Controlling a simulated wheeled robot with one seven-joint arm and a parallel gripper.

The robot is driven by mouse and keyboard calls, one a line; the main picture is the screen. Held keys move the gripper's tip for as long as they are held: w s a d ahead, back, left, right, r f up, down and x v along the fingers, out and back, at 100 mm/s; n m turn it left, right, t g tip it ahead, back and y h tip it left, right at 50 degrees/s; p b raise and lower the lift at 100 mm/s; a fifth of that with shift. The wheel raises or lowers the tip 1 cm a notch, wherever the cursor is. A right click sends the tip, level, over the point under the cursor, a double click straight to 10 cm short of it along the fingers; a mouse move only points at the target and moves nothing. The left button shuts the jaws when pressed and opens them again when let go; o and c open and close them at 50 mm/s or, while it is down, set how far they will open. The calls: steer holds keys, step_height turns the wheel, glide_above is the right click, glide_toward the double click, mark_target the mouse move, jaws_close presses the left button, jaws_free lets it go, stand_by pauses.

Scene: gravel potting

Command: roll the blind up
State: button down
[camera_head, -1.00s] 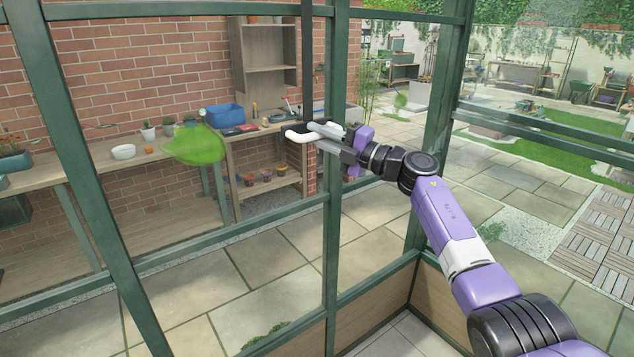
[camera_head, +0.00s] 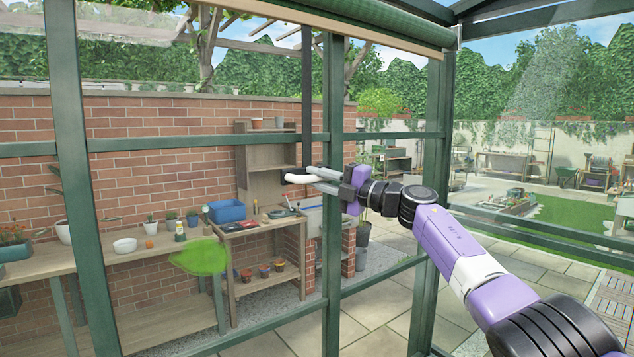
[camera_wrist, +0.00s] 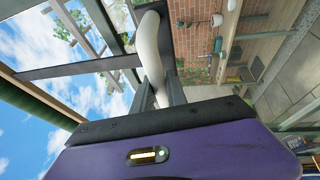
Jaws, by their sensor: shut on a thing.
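The blind shows as a dark green roll (camera_head: 375,14) along the top of the window, with a tan bottom bar (camera_head: 320,27) just under it. Its roll (camera_wrist: 42,98) is also at the left of the wrist view. A dark strap (camera_head: 306,85) runs down from the top to a white handle (camera_head: 299,177). My gripper (camera_head: 330,181) is shut on this handle, in front of the window frame. In the wrist view the curved white handle (camera_wrist: 152,50) sits between the fingers.
Green window posts (camera_head: 333,250) and crossbars stand close to the gripper. Beyond the glass are a brick wall (camera_head: 180,180), a wooden bench (camera_head: 100,257) with pots and a blue tub (camera_head: 227,211), and a paved yard. A green leaf shape (camera_head: 200,257) shows at the lower left.

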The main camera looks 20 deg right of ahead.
steer(key=shift+r, duration=0.45)
steer(key=c, duration=1.3)
jaws_free()
steer(key=shift+f, duration=0.15)
steer(key=shift+d, duration=0.1)
steer(key=shift+s+d+f, duration=0.2)
steer(key=shift+s+d, duration=0.15)
steer(key=shift+b+v, duration=1.2)
steer(key=shift+v, duration=2.15)
steer(key=shift+r, duration=0.1)
